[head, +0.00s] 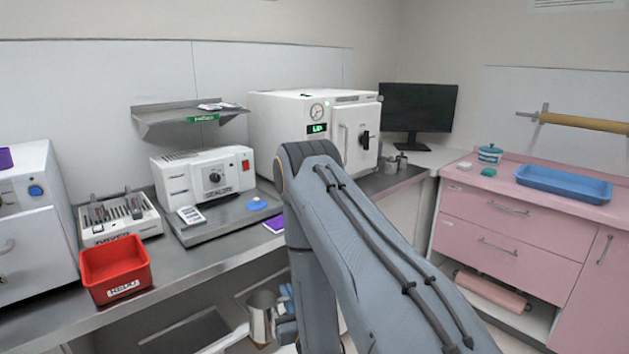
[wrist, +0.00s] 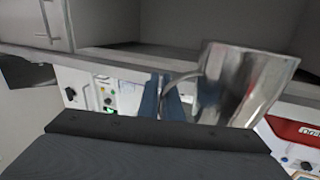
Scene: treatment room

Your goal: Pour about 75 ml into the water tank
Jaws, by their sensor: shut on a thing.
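A shiny metal jug (head: 262,318) hangs low in front of the steel counter's front edge in the head view, roughly upright. It also shows large in the wrist view (wrist: 245,85), with its handle toward the fingers. My gripper (head: 287,303) is shut on the jug's handle, its blue fingers also in the wrist view (wrist: 167,97). The liquid inside the jug is not visible. A white steriliser (head: 279,120) with a gauge and a lit green display stands at the counter's back right. I cannot tell where its water tank opening is.
A red bin (head: 117,270), a rack unit (head: 118,219) and a white sealing device (head: 202,174) stand on the counter (head: 190,262). A shelf (head: 160,117) juts out above. My arm hides part of the counter. Pink drawers (head: 510,215) stand at right.

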